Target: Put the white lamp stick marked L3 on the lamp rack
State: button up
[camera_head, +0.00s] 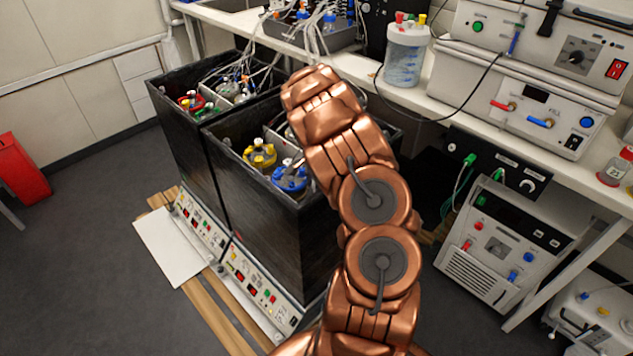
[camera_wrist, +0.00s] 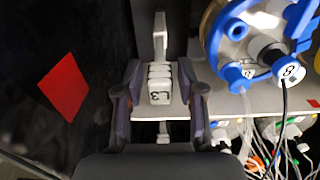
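The white lamp stick (camera_wrist: 159,72), marked L3 on its near block, is in the middle of the wrist view. A thin white part runs up from the block, and another white piece shows below it. My gripper (camera_wrist: 160,92) has one finger on each side of the stick, with a visible gap on both sides, so it is open around the stick without gripping it. In the head view my arm hides the gripper and the stick, over the right part of the nearer black box (camera_head: 262,225). I cannot make out the lamp rack in either view.
Blue-capped (camera_head: 290,178) and yellow-capped (camera_head: 259,154) vessels stand in the nearer box. A blue-ringed vessel (camera_wrist: 252,40) with cables is close right of my gripper. A red diamond (camera_wrist: 64,87) marks the dark surface at left. A bench (camera_head: 352,68) with instruments is behind.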

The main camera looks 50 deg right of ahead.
grip_shut()
jog(key=shift+r+b, duration=0.55)
jog(key=shift+r, duration=1.75)
dwell(0.5)
jog(key=shift+r, duration=0.1)
jog(key=shift+r, duration=1.55)
jog(key=shift+r+p, duration=0.3)
jog(key=shift+r, duration=1)
notch_tip(320, 180, up, 13)
jog(key=p, duration=0.3)
jog(key=shift+r, duration=0.1)
